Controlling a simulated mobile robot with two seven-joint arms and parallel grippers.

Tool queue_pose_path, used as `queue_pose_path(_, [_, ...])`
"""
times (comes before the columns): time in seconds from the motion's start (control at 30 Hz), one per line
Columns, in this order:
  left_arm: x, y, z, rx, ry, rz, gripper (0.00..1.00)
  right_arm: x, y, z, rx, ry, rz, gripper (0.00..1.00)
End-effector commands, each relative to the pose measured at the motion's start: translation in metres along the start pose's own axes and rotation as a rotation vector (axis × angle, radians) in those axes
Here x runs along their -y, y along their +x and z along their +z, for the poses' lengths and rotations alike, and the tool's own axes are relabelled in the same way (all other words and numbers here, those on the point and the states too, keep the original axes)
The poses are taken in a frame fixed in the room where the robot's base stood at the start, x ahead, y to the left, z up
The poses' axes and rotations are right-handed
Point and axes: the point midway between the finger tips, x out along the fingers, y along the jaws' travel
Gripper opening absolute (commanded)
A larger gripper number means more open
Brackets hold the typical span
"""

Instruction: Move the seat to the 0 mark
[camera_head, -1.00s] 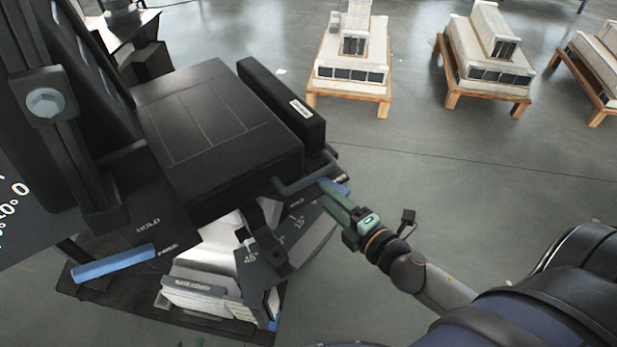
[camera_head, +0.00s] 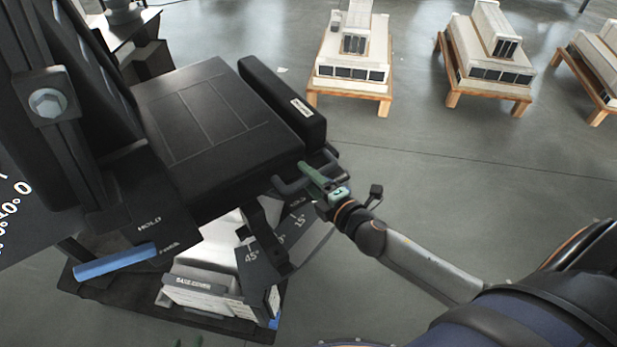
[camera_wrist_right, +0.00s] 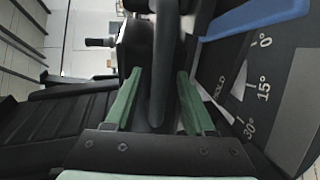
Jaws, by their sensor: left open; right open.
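The black padded seat (camera_head: 200,112) fills the left of the head view, with a dark bar handle (camera_head: 290,186) at its front corner. The angle scale (camera_head: 285,245) below it reads 15° and 45°. In the right wrist view the scale (camera_wrist_right: 262,85) shows 0°, 15° and 30°; I cannot tell which mark the seat stands at. My right gripper (camera_head: 308,173) is open, its green fingers on either side of the bar (camera_wrist_right: 163,75) in the wrist view. Only the green tips of my left gripper (camera_head: 188,341) show at the bottom edge.
A blue lever (camera_head: 115,262) lies by HOLD and FREE labels at the left. Another blue lever (camera_wrist_right: 255,15) is close beside my right gripper. A black armrest (camera_head: 280,100) flanks the seat. Model buildings on wooden stands (camera_head: 350,75) are behind.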

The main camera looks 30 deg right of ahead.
Motion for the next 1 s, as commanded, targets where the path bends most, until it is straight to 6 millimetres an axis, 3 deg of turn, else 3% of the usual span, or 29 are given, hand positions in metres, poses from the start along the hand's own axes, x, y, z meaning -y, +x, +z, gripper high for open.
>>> queue_pose_path(0.07, [-0.0005,0.0001,-0.0002,0.000,0.000,0.001,0.45,0.0000,-0.0002,-0.0001,0.000,0.000,0.000,0.48])
queue_pose_path(0.5, [-0.0008,0.0000,-0.0008,-0.001,0.000,0.002,0.45,0.0000,-0.0004,0.0000,0.000,0.000,0.000,0.00])
queue_pose_path(1.0, [-0.0003,-0.0002,-0.0016,-0.003,-0.001,0.000,0.45,0.0003,-0.0005,0.0000,0.000,0.000,0.000,0.00])
